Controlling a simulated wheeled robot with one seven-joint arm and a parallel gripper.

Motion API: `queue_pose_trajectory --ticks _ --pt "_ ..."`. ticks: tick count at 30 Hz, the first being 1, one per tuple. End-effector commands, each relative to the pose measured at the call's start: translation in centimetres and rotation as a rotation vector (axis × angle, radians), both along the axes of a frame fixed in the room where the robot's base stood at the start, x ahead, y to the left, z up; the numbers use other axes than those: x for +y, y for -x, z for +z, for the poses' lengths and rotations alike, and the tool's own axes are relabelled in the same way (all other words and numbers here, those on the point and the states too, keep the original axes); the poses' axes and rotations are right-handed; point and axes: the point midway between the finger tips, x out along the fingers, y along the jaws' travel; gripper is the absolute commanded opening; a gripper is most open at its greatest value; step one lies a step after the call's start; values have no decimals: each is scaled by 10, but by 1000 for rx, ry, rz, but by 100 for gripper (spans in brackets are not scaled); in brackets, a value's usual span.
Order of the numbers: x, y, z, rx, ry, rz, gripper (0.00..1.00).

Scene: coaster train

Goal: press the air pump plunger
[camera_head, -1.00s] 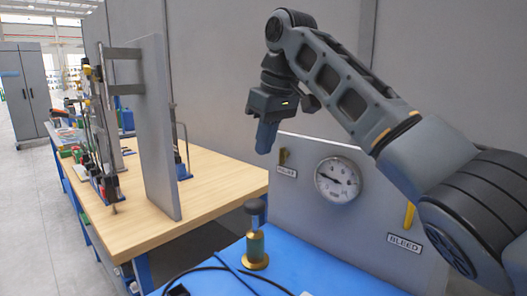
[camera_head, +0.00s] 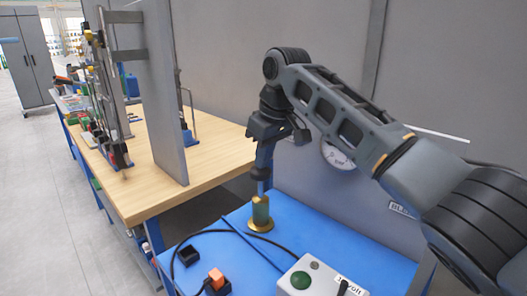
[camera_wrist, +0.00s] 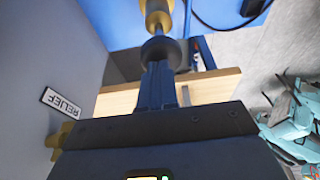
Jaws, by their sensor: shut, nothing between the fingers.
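The air pump has a green and gold body (camera_head: 260,211) on a round gold base, upright on the blue surface. Its dark plunger knob (camera_head: 260,174) sits above the body. My gripper (camera_head: 263,168) points down directly over the pump, its blue fingers closed together and empty. The fingertips appear to meet the top of the knob; the exact contact is hard to tell. In the wrist view, the closed fingers (camera_wrist: 159,72) line up with the knob (camera_wrist: 160,49), and a short rod shows between knob and gold body (camera_wrist: 159,14).
A panel with a gauge (camera_head: 338,156) stands behind my arm; a RELIEF label (camera_wrist: 62,103) shows in the wrist view. A grey box with a green button (camera_head: 308,279), black cables and an orange connector (camera_head: 215,276) lie in front. A wooden bench (camera_head: 205,165) with an upright board is left.

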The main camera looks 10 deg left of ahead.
Motion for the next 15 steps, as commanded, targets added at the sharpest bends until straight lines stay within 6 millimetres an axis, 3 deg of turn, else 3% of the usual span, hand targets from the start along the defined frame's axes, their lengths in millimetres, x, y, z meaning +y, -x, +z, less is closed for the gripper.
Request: queue_pose_trajectory --ticks 5,15 --pt "0 0 -2 1 -1 0 0" --pt "1 1 -54 5 -1 -1 0"
